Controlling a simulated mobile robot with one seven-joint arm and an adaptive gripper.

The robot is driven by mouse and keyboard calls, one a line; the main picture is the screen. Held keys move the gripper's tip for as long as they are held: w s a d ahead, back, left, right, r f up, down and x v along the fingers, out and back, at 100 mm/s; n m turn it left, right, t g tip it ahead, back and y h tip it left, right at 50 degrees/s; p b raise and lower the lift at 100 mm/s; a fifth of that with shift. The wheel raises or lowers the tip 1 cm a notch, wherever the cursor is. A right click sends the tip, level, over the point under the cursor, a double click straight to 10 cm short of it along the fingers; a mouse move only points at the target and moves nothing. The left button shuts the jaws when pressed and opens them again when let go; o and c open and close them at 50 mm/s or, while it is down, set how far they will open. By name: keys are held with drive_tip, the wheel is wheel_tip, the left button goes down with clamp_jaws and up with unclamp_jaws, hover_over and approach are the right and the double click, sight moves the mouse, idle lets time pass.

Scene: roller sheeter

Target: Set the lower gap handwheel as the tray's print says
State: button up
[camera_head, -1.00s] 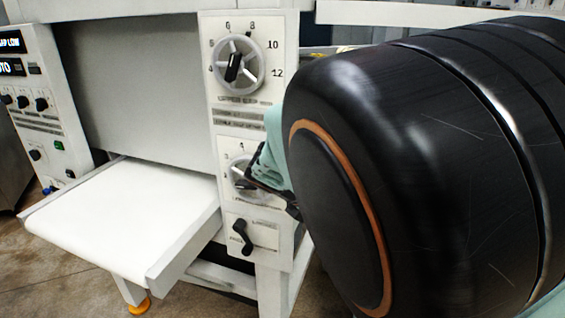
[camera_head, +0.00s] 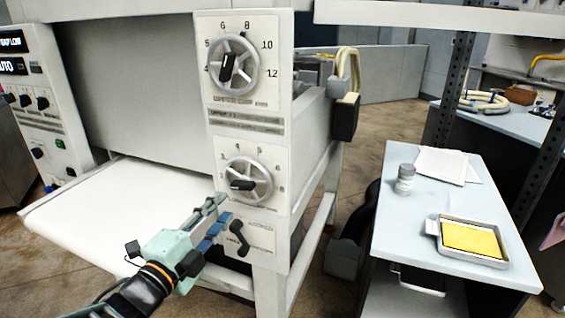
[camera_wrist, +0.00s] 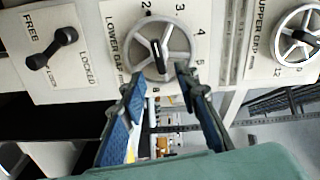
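The lower gap handwheel (camera_head: 245,181) is a grey spoked wheel with a black pointer grip, on the panel's lower dial. In the head view its pointer lies roughly level. It also shows in the wrist view (camera_wrist: 160,46), with "LOWER GAP" print beside it. My gripper (camera_head: 219,212) is in front of the panel, just below and left of the wheel. In the wrist view my gripper (camera_wrist: 159,76) is open and empty, its fingertips near the wheel's rim; contact cannot be told. A metal tray (camera_head: 504,249) with a yellow insert lies on the right table; its print is unreadable.
The upper gap handwheel (camera_head: 232,66) is above. A black FREE/LOCKED lever (camera_head: 238,236) sits close below the lower wheel. The white feed table (camera_head: 110,205) is at left. The pale side table (camera_head: 400,225) also holds a jar (camera_head: 405,180) and papers (camera_head: 441,165).

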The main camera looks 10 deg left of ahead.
sight(241, 188)
drive_tip(key=x, duration=0.8)
drive_tip(key=shift+w, duration=0.3)
clamp_jaws()
